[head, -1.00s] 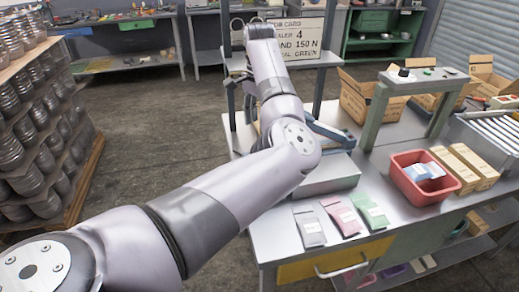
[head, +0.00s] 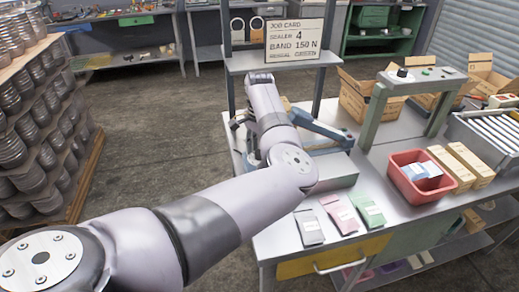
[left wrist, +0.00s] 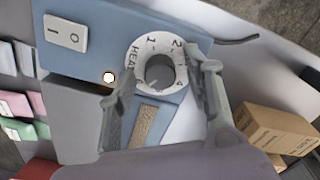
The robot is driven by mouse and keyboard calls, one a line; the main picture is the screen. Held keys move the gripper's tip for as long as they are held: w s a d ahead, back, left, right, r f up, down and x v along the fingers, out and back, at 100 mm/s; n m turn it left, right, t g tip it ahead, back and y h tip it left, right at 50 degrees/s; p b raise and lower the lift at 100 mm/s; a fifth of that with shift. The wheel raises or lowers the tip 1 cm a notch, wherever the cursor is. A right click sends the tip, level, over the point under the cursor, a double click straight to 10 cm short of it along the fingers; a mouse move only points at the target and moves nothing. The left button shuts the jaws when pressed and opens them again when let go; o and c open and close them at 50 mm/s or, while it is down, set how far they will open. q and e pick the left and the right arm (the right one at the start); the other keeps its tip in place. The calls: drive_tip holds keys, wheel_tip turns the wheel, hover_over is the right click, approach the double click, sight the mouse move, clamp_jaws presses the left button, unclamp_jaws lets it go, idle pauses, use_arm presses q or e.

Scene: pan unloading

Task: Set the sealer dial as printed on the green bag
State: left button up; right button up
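The blue sealer (head: 318,130) stands on the bench, partly hidden by my left arm. In the left wrist view its white dial (left wrist: 136,88) shows "HEAT", "1" and "2" around a grey knob (left wrist: 160,72). My left gripper (left wrist: 163,76) is open over the dial, one finger on each side of the knob; I cannot tell whether they touch it. The dial's pointer setting is unclear. The green bag (head: 367,211) lies at the bench front beside a pink bag (head: 340,214) and a grey bag (head: 310,229); its print is too small to read. My right gripper is out of view.
The sealer has a rocker switch (left wrist: 66,34) and a lit lamp (left wrist: 109,77). A red bin (head: 404,187) with blue packets, cartons (head: 470,160) and a grey stand (head: 375,115) are to the right.

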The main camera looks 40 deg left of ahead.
use_arm(q)
clamp_jaws()
idle(0.4)
drive_tip(key=shift+r, duration=0.1)
drive_tip(key=n+p, duration=0.2)
drive_tip(key=p, duration=0.1)
drive_tip(key=shift+r+n+p, duration=0.2)
drive_tip(key=shift+n+p, duration=0.1)
drive_tip(key=shift+n, duration=0.1)
drive_tip(key=n+p, duration=0.3)
drive_tip(key=n, duration=0.1)
drive_tip(key=shift+f+n, duration=0.1)
drive_tip(key=shift+n, duration=0.2)
drive_tip(key=n+p, duration=0.1)
drive_tip(key=n, duration=0.1)
drive_tip(key=shift+n+p, duration=0.3)
drive_tip(key=n+p, duration=0.1)
drive_tip(key=n, duration=0.2)
drive_tip(key=shift+f+n, duration=0.1)
drive_tip(key=shift+n, duration=0.3)
drive_tip(key=n+p, duration=0.1)
drive_tip(key=n, duration=0.5)
